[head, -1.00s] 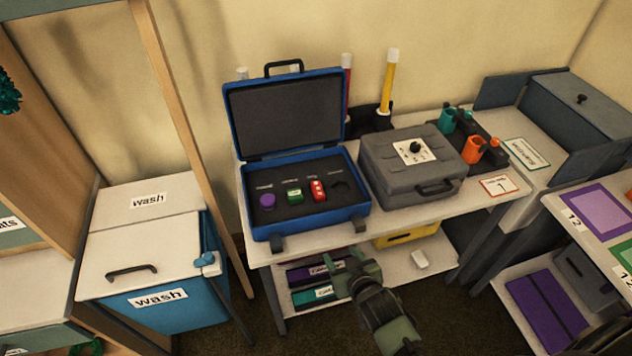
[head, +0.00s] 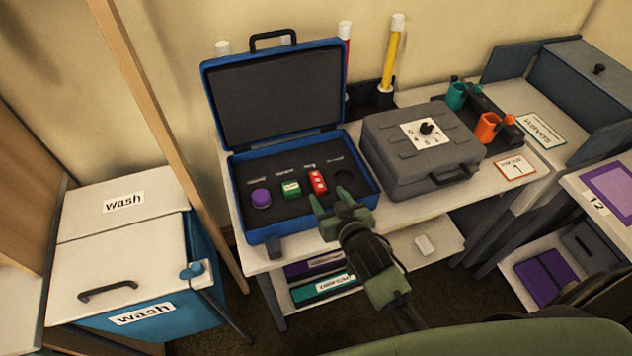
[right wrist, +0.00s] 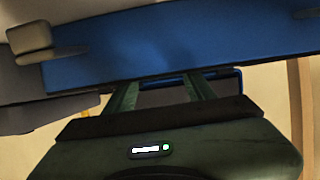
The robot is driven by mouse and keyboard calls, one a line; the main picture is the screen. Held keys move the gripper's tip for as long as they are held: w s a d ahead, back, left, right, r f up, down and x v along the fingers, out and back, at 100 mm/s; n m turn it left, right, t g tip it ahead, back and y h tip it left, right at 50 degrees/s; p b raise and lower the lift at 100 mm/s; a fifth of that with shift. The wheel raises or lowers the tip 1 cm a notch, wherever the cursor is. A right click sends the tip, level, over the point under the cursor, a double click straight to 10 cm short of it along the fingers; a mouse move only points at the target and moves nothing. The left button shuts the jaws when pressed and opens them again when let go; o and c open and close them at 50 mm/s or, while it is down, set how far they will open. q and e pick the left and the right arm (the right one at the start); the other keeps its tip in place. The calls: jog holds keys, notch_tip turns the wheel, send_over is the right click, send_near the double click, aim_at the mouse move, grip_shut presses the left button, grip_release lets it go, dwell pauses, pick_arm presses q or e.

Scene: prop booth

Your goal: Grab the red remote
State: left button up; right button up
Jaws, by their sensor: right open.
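The red remote (head: 318,181) sits in the dark foam of the open blue case (head: 262,236) on the table, right of a green item (head: 291,190) and a purple round item (head: 261,198). An empty cutout lies to its right. My right gripper (head: 331,201) is open and empty at the case's front edge, just below and right of the remote in the head view. In the right wrist view its two green fingers (right wrist: 160,90) point toward the blue case (right wrist: 190,45), and the remote does not show there. My left gripper is not in view.
A closed grey case (head: 400,170) stands right of the blue case. The blue case's raised lid (head: 275,95) is behind the items. A shelf below holds purple and teal boxes (head: 322,288). A wash bin (head: 120,250) stands at left.

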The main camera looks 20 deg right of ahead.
aim_at(320, 185)
jog(key=x, duration=0.6)
jog(key=shift+w+p, duration=0.15)
jog(key=shift+p, duration=0.15)
grip_shut()
